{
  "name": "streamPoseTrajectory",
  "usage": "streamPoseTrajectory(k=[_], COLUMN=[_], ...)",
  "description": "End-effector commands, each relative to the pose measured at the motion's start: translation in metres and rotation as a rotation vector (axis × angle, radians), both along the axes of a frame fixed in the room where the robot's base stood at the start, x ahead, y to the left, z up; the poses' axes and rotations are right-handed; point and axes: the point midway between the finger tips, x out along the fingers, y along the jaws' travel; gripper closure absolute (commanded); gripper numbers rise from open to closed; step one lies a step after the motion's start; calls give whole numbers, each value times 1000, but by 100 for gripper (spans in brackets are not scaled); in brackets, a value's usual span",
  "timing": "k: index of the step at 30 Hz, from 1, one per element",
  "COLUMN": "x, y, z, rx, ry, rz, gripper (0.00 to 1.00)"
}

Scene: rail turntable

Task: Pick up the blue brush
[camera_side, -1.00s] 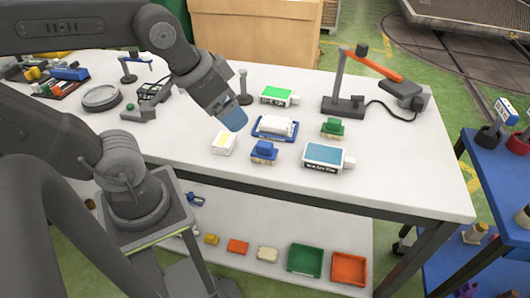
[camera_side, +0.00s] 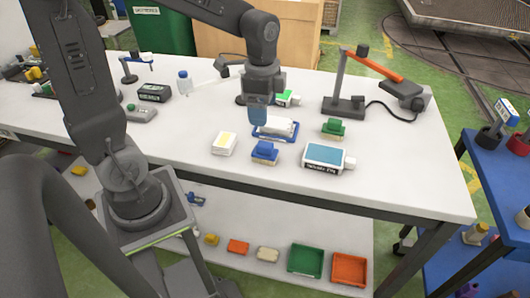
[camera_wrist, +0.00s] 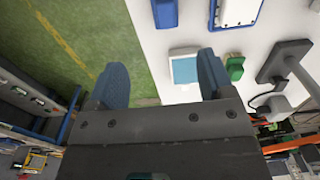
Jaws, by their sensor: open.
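The blue brush (camera_side: 264,151) lies on the white table in front of the blue tray (camera_side: 257,136), with its handle block up. In the wrist view a blue block that looks like the brush (camera_wrist: 165,13) is cut off by the top edge. My gripper (camera_side: 258,122) points down with blue fingertips, above the left part of the tray and behind the brush in the side view. In the wrist view my gripper (camera_wrist: 164,78) has its fingers wide apart with nothing between them.
The tray holds a white item. A green-labelled carton (camera_side: 286,98) is partly hidden behind my gripper. An orange-armed stand (camera_side: 345,106) is at right.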

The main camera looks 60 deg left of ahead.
Motion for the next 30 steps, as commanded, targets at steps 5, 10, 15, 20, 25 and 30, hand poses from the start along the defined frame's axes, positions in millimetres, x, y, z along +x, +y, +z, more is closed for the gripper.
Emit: streamPoseTrajectory(k=[5, 10, 15, 20, 25, 30], x=[4, 4, 4, 4, 5, 8], y=[4, 3, 4, 4, 5, 8], z=[-16, -48, -77, -91, -105, -131], rx=[-4, -4, -5, -4, -5, -5], ry=[27, 30, 27, 24, 26, 27], rz=[-43, -42, -41, -41, -40, -40], gripper=[26, 26, 26, 26, 26, 26])
